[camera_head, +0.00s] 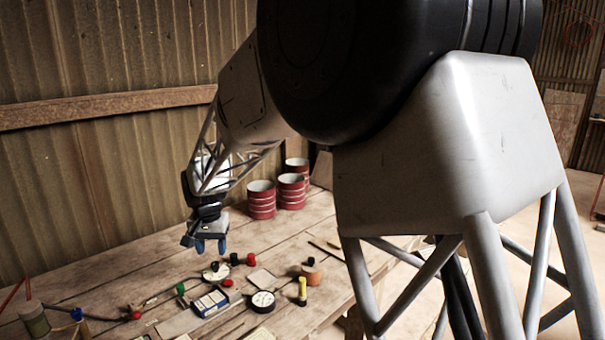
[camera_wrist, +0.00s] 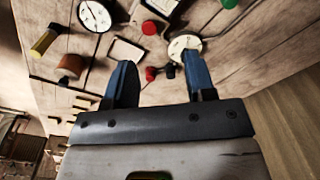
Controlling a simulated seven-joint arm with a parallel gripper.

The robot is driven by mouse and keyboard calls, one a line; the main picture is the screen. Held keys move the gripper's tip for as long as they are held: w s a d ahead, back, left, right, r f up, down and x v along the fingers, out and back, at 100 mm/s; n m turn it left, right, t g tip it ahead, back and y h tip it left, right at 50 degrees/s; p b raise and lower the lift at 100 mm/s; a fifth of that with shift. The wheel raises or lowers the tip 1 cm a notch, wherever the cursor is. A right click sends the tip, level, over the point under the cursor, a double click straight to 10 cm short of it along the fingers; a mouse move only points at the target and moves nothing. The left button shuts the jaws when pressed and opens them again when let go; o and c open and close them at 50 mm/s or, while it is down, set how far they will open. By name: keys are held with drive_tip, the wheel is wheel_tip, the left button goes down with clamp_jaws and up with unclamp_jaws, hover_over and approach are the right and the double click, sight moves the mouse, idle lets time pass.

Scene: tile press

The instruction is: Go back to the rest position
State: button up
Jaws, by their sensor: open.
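My gripper (camera_head: 211,246) hangs above the wooden table, toward its back edge near the corrugated wall. In the wrist view its two blue fingers (camera_wrist: 160,80) stand apart with nothing held between them. The fingers point down at the table, and the small objects lie below and apart from them. The tile press named for the scene cannot be made out for certain.
Red-and-white cans (camera_head: 262,200) stand behind, right of my gripper.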

drive_tip(key=s+d+r, duration=0.3)
drive_tip(key=s+d, duration=0.2)
drive_tip(key=d, duration=0.4)
drive_tip(key=s+d+r+t, duration=0.1)
drive_tip(key=s+d+r, duration=0.35)
drive_tip(key=d, duration=0.55)
drive_tip(key=s+d+r, duration=0.3)
drive_tip(key=s+d, duration=0.3)
drive_tip(key=d, duration=0.3)
drive_tip(key=s+d+f, duration=0.2)
drive_tip(key=s+d, duration=0.5)
drive_tip(key=s, duration=0.4)
drive_tip(key=s+d+f+t, duration=0.1)
drive_tip(key=s+d, duration=0.7)
drive_tip(key=s, duration=0.3)
drive_tip(key=shift+s+f, duration=0.25)
drive_tip(key=shift+f, duration=0.1)
